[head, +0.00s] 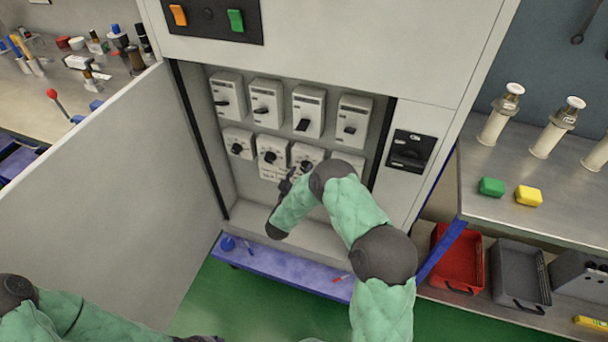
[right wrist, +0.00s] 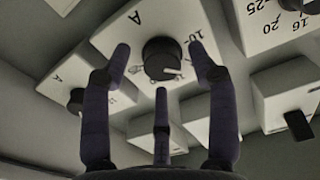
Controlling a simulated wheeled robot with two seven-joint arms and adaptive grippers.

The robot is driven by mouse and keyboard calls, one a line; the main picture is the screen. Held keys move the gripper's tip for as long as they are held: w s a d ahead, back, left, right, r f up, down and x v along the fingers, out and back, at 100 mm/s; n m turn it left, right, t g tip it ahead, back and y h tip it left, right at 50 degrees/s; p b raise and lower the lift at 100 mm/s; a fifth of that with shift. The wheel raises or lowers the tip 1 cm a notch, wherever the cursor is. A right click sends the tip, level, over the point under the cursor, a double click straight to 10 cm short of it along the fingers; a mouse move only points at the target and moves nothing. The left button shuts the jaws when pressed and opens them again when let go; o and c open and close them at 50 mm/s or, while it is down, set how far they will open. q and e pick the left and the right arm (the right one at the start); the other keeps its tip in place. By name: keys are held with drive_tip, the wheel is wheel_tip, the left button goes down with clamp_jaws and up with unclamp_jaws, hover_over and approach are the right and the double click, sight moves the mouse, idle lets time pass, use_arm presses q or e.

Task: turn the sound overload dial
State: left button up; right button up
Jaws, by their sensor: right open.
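A row of small white overload units with black dials sits in the open cabinet. One shows in the head view (head: 272,152), with another to its right (head: 305,155). In the right wrist view a black dial (right wrist: 162,58) with a pale pointer mark sits on a white unit marked "A" and "10". My right gripper (head: 287,184) is just below the units in the head view. In the right wrist view its dark fingers (right wrist: 160,75) are spread open around the dial, apart from it. I cannot tell which dial is the sound one.
White breakers with black levers (head: 309,112) fill the row above. The cabinet door (head: 110,170) stands open at left. A black rotary switch (head: 412,151) is on the right panel. A metal bench (head: 500,215) stands at right. A neighbouring dial (right wrist: 290,5) is close in the right wrist view.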

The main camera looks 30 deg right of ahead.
drive_tip(key=shift+x, duration=0.8)
drive_tip(key=c, duration=1.1)
drive_tip(key=shift+c, duration=0.2)
drive_tip(key=shift+s+a+f, duration=0.1)
